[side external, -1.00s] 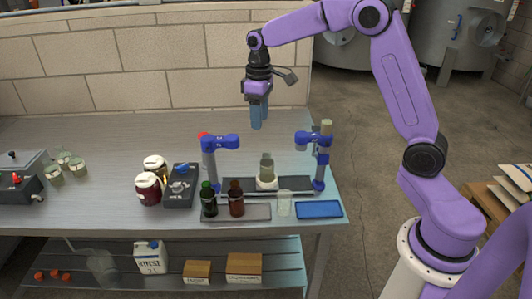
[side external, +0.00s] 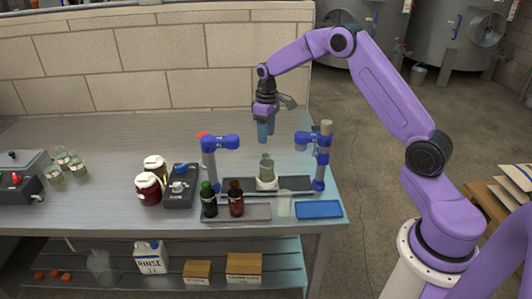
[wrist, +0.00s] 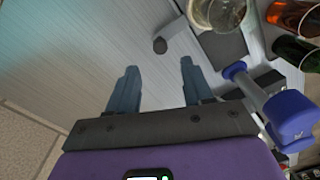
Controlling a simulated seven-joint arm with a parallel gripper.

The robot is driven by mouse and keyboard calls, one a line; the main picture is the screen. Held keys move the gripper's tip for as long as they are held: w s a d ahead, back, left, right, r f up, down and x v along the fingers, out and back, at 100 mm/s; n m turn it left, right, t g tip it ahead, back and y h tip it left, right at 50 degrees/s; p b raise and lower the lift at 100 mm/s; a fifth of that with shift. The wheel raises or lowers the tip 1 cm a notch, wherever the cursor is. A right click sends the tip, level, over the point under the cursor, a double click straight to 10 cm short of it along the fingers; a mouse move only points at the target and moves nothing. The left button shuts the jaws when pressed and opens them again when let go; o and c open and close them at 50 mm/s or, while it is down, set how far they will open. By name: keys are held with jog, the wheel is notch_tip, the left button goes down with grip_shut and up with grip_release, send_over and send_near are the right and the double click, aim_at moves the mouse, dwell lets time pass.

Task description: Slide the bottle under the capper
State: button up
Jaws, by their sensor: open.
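A clear bottle (side external: 266,172) stands upright on a pale carriage (side external: 266,185) on a dark rail (side external: 295,184), between two blue-headed stands. The left stand (side external: 221,143) has a red knob. The right stand (side external: 321,150) has a pale cylinder on top. I cannot tell for sure which is the capper. My gripper (side external: 266,140) is open and empty, pointing down behind the rail and above the table. In the wrist view, its fingers (wrist: 156,68) are apart with bare table between them. The clear bottle's round top (wrist: 217,10) is at the upper edge, clear of the fingers.
A green bottle (side external: 208,200) and a brown bottle (side external: 236,199) stand in front of the left stand on a grey tray (side external: 255,212). Jars (side external: 148,187) stand left. The table behind is clear.

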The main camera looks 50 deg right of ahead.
notch_tip(320, 180, down, 8)
jog(key=shift+a+f, duration=0.15)
dwell(0.3)
jog(key=shift+s, duration=0.1)
grip_shut()
